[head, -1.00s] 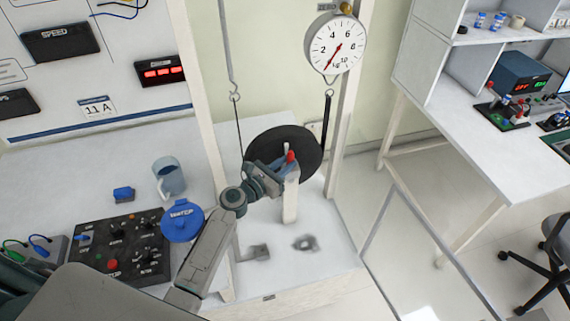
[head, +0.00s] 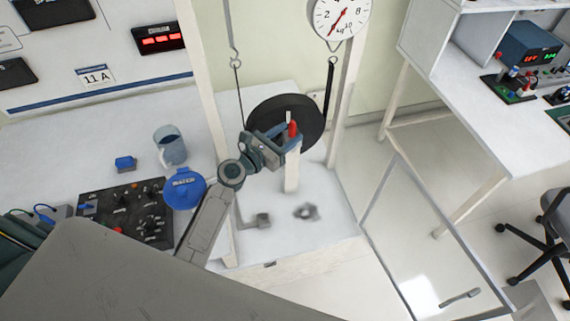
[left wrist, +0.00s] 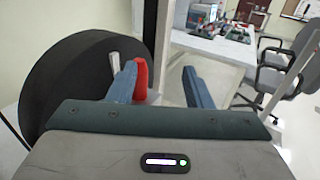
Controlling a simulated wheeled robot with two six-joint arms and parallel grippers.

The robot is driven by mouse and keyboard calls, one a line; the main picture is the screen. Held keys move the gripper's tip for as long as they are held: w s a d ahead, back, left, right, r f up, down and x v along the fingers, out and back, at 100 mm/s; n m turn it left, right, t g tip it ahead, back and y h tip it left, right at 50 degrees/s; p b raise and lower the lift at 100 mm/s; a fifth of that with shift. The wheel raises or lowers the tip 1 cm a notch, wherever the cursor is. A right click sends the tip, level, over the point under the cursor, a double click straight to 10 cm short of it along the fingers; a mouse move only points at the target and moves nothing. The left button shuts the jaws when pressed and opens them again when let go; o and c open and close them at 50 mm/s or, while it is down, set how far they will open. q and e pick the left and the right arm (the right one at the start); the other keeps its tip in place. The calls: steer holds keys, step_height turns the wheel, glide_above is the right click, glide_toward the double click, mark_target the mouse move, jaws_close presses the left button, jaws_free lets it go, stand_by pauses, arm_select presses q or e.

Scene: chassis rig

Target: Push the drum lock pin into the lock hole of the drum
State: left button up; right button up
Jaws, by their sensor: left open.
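The drum is a large black disc (head: 270,117) between white posts; it also fills the left side of the left wrist view (left wrist: 70,85). The drum lock pin has a red end (head: 293,129) and stands in front of the drum, over a white upright. My left gripper (head: 282,137) is open at the red pin. In the left wrist view, the red pin (left wrist: 141,77) is beside the inner side of the left finger of my left gripper (left wrist: 163,80), with a clear gap to the right finger. I cannot tell whether that finger touches it. The lock hole is not visible. My right gripper is out of view.
Cords hang by the drum, one below a dial gauge (head: 340,14). Small metal parts (head: 306,212) lie on the rig base. A glass door (head: 425,245) stands open at right.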

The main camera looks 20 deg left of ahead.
arm_select(q)
steer(key=s+d+r+b, duration=0.1)
steer(key=s+d, duration=0.2)
steer(key=s, duration=0.8)
steer(key=shift+s+d+r, duration=0.2)
steer(key=shift+s+d, duration=0.15)
